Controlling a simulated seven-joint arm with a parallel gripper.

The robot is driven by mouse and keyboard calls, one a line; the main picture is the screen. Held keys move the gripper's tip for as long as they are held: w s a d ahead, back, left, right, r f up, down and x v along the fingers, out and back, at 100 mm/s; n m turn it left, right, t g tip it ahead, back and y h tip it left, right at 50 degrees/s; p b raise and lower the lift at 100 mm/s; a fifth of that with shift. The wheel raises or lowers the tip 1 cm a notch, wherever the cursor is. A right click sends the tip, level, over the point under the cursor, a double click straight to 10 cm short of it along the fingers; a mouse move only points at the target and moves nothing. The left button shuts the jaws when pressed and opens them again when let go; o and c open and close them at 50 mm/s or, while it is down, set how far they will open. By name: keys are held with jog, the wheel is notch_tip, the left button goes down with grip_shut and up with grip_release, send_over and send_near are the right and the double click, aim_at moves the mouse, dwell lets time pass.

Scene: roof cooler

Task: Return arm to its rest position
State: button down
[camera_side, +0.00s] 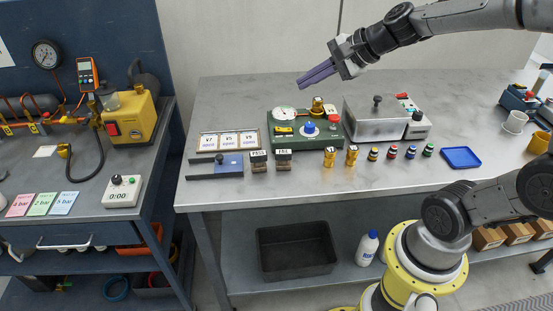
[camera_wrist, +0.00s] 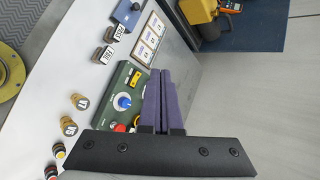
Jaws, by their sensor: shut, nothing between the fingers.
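My gripper (camera_side: 301,86) is raised above the back of the steel table (camera_side: 240,95) in the side view. Its purple fingers are together, with nothing between them, and point down and to the left. In the wrist view the gripper fingers (camera_wrist: 160,78) lie side by side in front of the green test unit (camera_wrist: 118,78). In the side view the green test unit (camera_side: 290,144), with a gauge and a blue knob, sits on the table below and apart from the gripper. No rest position is marked in either view.
A metal box (camera_side: 372,125) stands right of the green unit. PASS (camera_side: 258,166) and FAIL (camera_side: 283,164) stamps, brass pieces (camera_side: 330,157), small capped vials (camera_side: 392,152) and a blue tray (camera_side: 460,157) line the front. A side bench (camera_side: 100,165) is at left. Air around the gripper is clear.

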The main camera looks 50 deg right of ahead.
jog(key=s+a+r+n+g+y, duration=0.1)
jog(key=s+a+r+n, duration=0.1)
jog(key=s+a+n, duration=0.65)
jog(key=s+d+f+n+g+h, duration=0.2)
jog(key=s+f+n, duration=0.3)
jog(key=s+n, duration=0.6)
jog(key=shift+s+d+f+g+h, duration=0.2)
jog(key=shift+d+g+h, duration=0.15)
jog(key=shift+g+h, duration=0.15)
dwell(1.6)
